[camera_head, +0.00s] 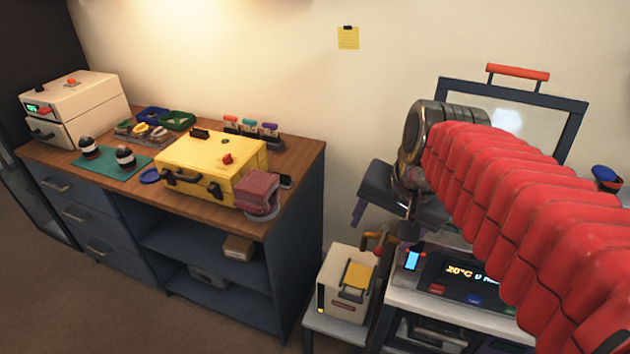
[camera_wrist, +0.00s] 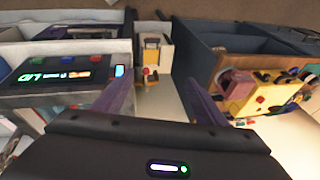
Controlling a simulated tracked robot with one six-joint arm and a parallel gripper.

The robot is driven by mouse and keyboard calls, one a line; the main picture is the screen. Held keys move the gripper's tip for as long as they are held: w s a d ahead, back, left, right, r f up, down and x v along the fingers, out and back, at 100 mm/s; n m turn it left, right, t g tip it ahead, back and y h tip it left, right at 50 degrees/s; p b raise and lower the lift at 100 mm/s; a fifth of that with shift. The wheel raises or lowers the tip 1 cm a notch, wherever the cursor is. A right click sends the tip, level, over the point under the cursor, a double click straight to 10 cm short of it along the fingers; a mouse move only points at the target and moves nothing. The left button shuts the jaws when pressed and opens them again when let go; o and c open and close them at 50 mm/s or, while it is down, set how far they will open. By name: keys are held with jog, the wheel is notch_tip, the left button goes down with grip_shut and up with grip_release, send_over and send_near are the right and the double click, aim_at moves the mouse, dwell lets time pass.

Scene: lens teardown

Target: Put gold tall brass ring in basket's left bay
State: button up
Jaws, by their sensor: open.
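A gold tall brass ring cannot be singled out in either view. Small yellow and pale ring-like parts (camera_head: 141,129) lie in a group at the back left of the wooden workbench (camera_head: 300,160), too small to tell apart. Beside them are a blue bin (camera_head: 152,114) and a green bin (camera_head: 178,121); I cannot tell whether either is part of the basket. My gripper (camera_head: 385,215) is right of the bench, well apart from these parts. In the wrist view my gripper (camera_wrist: 160,88) has its two purple fingers spread wide with nothing between them.
A yellow case (camera_head: 205,165) and a reddish block (camera_head: 258,190) stand on the bench's right half. Black-and-white parts stand on a green mat (camera_head: 100,162). A white machine (camera_head: 75,105) fills the left end. A cream device (camera_head: 345,285) and a display unit (camera_head: 460,270) stand below my arm.

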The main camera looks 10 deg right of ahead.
jog(key=s+a+f+n+t, duration=0.1)
jog(key=s+a+f+n, duration=0.1)
jog(key=s+a+n, duration=0.4)
jog(key=shift+a+f+n+t, duration=0.2)
jog(key=shift+a+n+t, duration=0.1)
jog(key=shift+n, duration=0.7)
